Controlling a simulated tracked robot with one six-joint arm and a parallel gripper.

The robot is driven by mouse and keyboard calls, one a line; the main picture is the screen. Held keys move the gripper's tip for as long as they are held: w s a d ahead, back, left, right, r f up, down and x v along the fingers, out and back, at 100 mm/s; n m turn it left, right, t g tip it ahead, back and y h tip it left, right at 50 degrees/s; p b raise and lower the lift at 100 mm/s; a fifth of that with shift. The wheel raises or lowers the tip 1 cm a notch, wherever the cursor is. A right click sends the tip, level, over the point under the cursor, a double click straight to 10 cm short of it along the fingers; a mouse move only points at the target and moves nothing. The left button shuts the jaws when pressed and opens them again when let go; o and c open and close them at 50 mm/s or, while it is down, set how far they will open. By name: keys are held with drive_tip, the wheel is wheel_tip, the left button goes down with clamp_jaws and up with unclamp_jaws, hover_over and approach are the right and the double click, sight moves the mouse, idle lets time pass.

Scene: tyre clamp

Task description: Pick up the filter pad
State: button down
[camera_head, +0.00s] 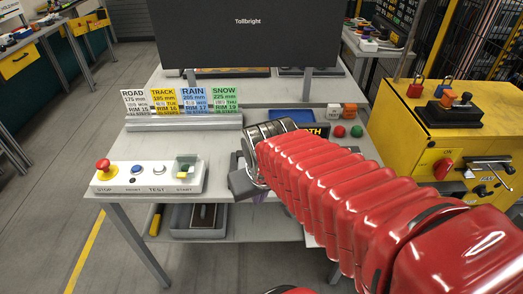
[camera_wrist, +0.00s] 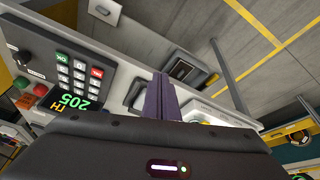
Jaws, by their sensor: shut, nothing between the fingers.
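My gripper (camera_head: 243,184) reaches over the front of the grey workbench, largely hidden behind my red arm in the head view. In the wrist view its two purple fingers (camera_wrist: 166,97) are together with nothing between them. No filter pad can be identified with certainty. A pale flat piece (camera_wrist: 136,94) with a dark edge lies just left of the fingers in the wrist view; I cannot tell whether it is the pad or whether the fingers touch it.
A white button console (camera_head: 150,178) stands at the bench's front left. Labelled cards (camera_head: 180,104) stand behind it. A blue tray (camera_head: 290,115) lies farther back. A keypad unit (camera_wrist: 75,75) is left of the fingers. A yellow cabinet (camera_head: 430,130) stands to the right.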

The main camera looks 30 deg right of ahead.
drive_tip(key=s+a+r+n+t+y, duration=0.1)
drive_tip(key=s+a+r, duration=0.2)
drive_tip(key=a+r, duration=0.3)
drive_tip(key=shift+a+n+t, duration=0.3)
drive_tip(key=shift+a+n, duration=0.1)
drive_tip(key=shift+a, duration=0.4)
